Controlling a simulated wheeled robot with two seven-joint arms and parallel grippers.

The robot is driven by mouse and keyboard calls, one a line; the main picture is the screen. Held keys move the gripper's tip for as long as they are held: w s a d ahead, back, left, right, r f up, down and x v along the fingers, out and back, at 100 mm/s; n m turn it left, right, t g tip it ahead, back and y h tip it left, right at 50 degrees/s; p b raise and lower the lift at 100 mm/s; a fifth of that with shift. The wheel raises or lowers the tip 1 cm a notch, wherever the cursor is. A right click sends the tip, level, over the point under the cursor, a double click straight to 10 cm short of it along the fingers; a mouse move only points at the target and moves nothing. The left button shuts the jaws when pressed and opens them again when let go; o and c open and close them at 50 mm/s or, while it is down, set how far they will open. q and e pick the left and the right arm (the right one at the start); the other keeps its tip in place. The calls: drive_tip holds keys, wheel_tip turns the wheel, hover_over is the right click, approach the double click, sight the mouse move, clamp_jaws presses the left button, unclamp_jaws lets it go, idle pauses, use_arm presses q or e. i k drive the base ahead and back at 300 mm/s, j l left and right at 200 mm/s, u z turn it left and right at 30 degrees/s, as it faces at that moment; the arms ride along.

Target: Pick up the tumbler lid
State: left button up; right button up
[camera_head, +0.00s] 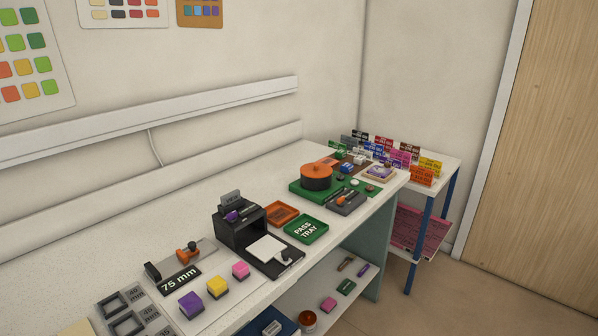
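No part labelled as a tumbler lid can be made out with certainty. A round orange-topped drum with a dark lower body (316,175) stands on a green mat (299,188) toward the far right end of the bench; its flat orange top may be a lid. Neither of my grippers is in view.
Colored blocks (217,285) sit nearer. A side table (446,168) holds several colored labelled boxes. Floor at right is clear.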

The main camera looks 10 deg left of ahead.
sight(313, 170)
drive_tip(key=i+l+u, duration=0.3)
drive_tip(key=u, duration=0.2)
drive_tip(key=i+l+u, duration=0.2)
drive_tip(key=l+u, duration=0.25)
drive_tip(key=i+l+u, duration=0.1)
drive_tip(key=l, duration=0.35)
drive_tip(key=i+l+u, duration=0.1)
drive_tip(key=l, duration=0.35)
drive_tip(key=i+l, duration=0.2)
drive_tip(key=l, duration=0.25)
drive_tip(key=i+l+u, duration=0.15)
drive_tip(key=l, duration=0.3)
drive_tip(key=l+u, duration=0.1)
drive_tip(key=l, duration=0.4)
drive_tip(key=i, duration=0.05)
